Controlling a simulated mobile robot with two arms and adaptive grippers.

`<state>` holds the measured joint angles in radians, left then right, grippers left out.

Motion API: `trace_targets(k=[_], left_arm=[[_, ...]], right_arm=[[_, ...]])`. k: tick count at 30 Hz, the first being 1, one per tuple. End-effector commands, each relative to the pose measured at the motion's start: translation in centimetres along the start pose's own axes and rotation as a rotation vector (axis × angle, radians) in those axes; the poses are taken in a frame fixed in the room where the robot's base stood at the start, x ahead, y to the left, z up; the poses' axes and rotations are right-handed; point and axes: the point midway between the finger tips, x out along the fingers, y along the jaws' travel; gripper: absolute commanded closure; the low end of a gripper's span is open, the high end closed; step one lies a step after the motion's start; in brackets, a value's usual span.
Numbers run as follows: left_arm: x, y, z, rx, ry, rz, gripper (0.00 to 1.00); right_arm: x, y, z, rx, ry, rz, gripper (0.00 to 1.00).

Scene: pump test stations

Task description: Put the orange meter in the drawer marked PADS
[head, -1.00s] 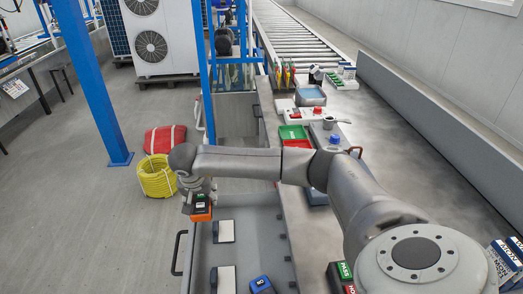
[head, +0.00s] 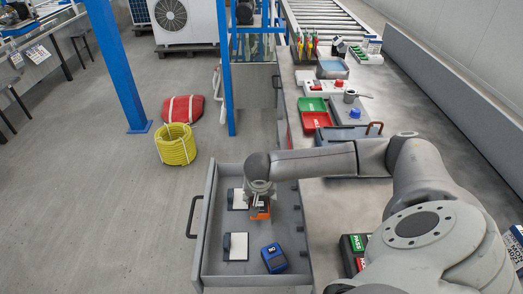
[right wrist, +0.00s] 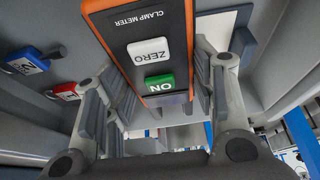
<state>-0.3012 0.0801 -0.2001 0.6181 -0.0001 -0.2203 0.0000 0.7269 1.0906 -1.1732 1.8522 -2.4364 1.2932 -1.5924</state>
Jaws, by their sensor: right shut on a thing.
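The orange meter (head: 260,209) is in my right gripper (head: 259,198), over the open drawer (head: 228,266) in the head view. In the right wrist view the meter (right wrist: 145,45) shows its dark face with CLAMP METER lettering, a white ZERO key and a green ON key. The fingers of my right gripper (right wrist: 155,100) close on its two sides. I cannot tell whether the meter touches the drawer floor. No PADS marking is readable on the drawer. My left gripper is not in view.
In the drawer lie a blue device (head: 273,258) and two white pads with dark ends, one at the front (head: 238,246) and one beside the meter (head: 240,199). Yellow rope (head: 175,145) lies on the floor.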

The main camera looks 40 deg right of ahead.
Motion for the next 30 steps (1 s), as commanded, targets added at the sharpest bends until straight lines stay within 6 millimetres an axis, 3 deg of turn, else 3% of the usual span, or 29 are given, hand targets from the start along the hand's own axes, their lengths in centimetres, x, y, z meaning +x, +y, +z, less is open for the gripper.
trace_targets(k=[7, 19, 20, 21, 24, 30], left_arm=[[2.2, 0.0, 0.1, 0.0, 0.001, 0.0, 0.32], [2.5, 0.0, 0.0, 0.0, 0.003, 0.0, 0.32], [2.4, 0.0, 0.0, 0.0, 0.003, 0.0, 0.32], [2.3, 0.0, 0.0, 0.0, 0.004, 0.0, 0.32], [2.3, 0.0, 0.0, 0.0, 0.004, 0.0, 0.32], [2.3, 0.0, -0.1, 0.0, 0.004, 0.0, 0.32]], right_arm=[[3.3, 0.6, 1.7, -0.001, -0.001, 0.001, 0.79], [3.7, 0.6, 1.8, 0.0, 0.0, 0.001, 0.79], [3.6, 0.6, 1.8, 0.0, -0.001, 0.002, 0.46], [3.6, 0.6, 1.8, 0.0, -0.001, 0.002, 0.41], [3.6, 0.6, 1.8, -0.001, -0.001, 0.002, 0.28], [3.6, 0.6, 1.8, -0.001, -0.001, 0.002, 0.27]])
